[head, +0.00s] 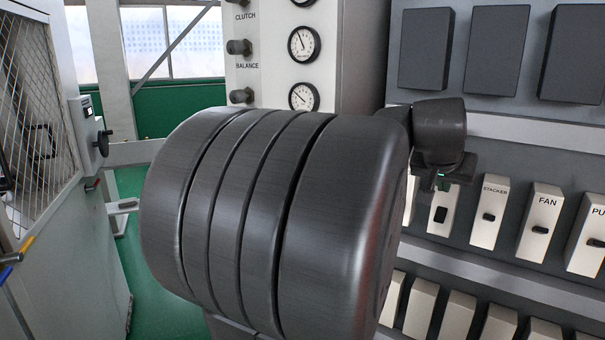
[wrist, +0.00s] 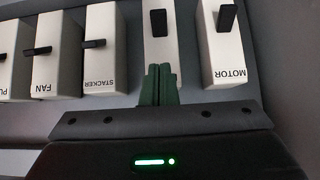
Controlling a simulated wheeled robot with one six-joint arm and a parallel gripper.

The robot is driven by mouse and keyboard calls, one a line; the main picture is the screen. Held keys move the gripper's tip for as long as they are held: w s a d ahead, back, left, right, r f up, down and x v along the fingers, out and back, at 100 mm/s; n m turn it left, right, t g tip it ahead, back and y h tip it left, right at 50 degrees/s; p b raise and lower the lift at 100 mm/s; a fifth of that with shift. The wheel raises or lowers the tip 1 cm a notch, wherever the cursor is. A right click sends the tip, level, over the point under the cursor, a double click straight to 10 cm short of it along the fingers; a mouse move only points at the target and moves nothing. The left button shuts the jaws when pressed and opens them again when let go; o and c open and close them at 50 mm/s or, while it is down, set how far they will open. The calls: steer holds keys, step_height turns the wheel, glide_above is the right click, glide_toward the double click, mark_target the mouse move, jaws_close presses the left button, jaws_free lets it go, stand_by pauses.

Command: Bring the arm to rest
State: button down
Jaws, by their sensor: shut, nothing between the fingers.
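My gripper (wrist: 158,84) is shut and empty, its two green fingers together in the wrist view. They stand in front of the lower part of a white switch block (wrist: 159,45) with an upright black handle, and cover where its label would be. I cannot tell whether the fingers touch it. In the head view my gripper (head: 440,180) shows small and dark beside the switch panel, partly hidden by my own arm. The large dark ribbed arm part fills the middle of that view.
The STACKER block (wrist: 101,50) and FAN block (wrist: 43,57) have sideways handles; the MOTOR block (wrist: 222,45) has an upright one. A lower row of blocks (head: 457,315) runs beneath. A gauge panel (head: 270,60) stands behind, a mesh-sided cabinet (head: 60,230) at left. Green floor (head: 170,300) shows between.

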mark_target(445, 209)
steer(key=b+x, duration=0.1)
steer(key=x, duration=0.4)
steer(key=shift+s+f, duration=0.1)
steer(key=shift+f, duration=0.15)
steer(key=shift+s+t+h+b, duration=0.15)
steer(key=shift+t+h+b, duration=0.15)
steer(key=shift+b, duration=0.85)
steer(key=shift+f+b, duration=0.3)
steer(key=shift+b, duration=0.5)
steer(key=shift+d+f+t+b, duration=0.15)
steer(key=shift+t+b, duration=0.15)
steer(key=shift+b, duration=0.6)
steer(key=f+t+h+b, duration=0.1)
steer(key=b, duration=0.5)
steer(key=shift+f+t+h+b, duration=0.2)
steer(key=shift+t+h+b, duration=0.1)
steer(key=shift+h+b, duration=0.1)
steer(key=b, duration=0.3)
steer(key=f+t+b, duration=0.1)
steer(key=b, duration=0.2)
steer(key=shift+s+a+h+b, duration=0.3)
steer(key=shift+s+h+b, duration=0.05)
steer(key=shift+h+b, duration=0.05)
